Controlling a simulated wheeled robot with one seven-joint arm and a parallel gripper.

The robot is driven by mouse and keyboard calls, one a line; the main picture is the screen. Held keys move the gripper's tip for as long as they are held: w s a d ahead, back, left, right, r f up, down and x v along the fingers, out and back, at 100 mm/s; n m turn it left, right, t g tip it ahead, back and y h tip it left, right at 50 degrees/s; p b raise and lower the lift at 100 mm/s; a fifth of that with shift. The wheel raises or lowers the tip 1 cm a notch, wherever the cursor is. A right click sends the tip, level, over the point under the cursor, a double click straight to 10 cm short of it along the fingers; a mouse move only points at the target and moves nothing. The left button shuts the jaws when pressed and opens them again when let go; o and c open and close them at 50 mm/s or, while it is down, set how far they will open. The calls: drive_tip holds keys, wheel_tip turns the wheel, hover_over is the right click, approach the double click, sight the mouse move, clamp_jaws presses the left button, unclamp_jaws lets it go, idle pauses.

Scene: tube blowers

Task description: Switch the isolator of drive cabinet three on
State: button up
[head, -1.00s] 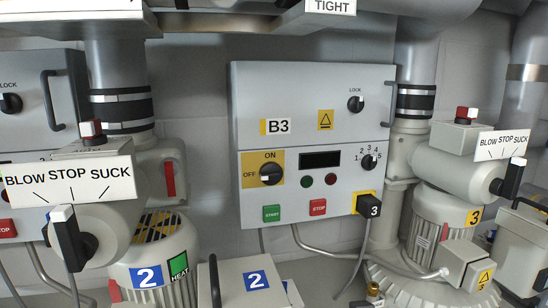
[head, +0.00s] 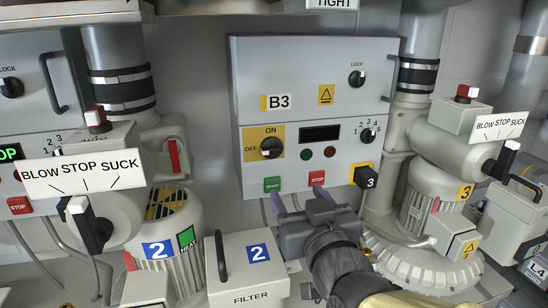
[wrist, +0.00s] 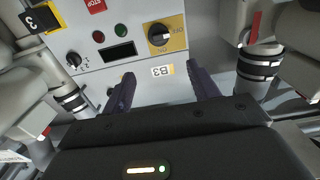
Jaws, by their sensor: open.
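Drive cabinet three, labelled B3 (head: 350,78), is on the wall in the middle of the head view. Its isolator is a black rotary knob (head: 271,148) on a yellow plate, with ON above and OFF to the left. Its pale mark appears to point to OFF. In the wrist view, which is upside down, the knob (wrist: 160,36) shows beyond the fingers. My gripper (head: 302,200) is open and empty, in front of and below the cabinet's lower edge in the head view. Its two purple fingers point at the cabinet, apart from the knob.
Green START (head: 272,185) and red STOP (head: 317,178) buttons, a dark display (head: 320,134) and a selector knob (head: 367,135) share the panel. A black plug (head: 364,176) marked 3 sits lower right. Blower two (head: 165,235) and blower three (head: 440,180) flank the space, with a FILTER box (head: 245,275) in front.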

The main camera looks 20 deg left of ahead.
sight(272, 153)
drive_tip(key=w+b, duration=0.1)
drive_tip(key=b, duration=0.2)
drive_tip(key=w+a+b, duration=0.1)
drive_tip(key=b, duration=0.2)
drive_tip(key=shift+f+b, duration=0.35)
drive_tip(key=shift+w+a+b, duration=0.15)
drive_tip(key=shift+a+b, duration=0.05)
drive_tip(key=shift+b, duration=1.05)
drive_tip(key=p+x, duration=0.1)
drive_tip(key=x, duration=0.3)
drive_tip(key=p+x, duration=0.2)
drive_tip(key=x, duration=0.2)
drive_tip(key=r+p+x, duration=0.1)
drive_tip(key=x, duration=0.4)
drive_tip(key=shift+a+p, duration=0.15)
drive_tip(key=shift+p, duration=0.2)
drive_tip(key=shift+w+a+f, duration=0.1)
drive_tip(key=shift+w+a, duration=0.25)
drive_tip(key=shift+w, duration=0.25)
drive_tip(key=c, duration=1)
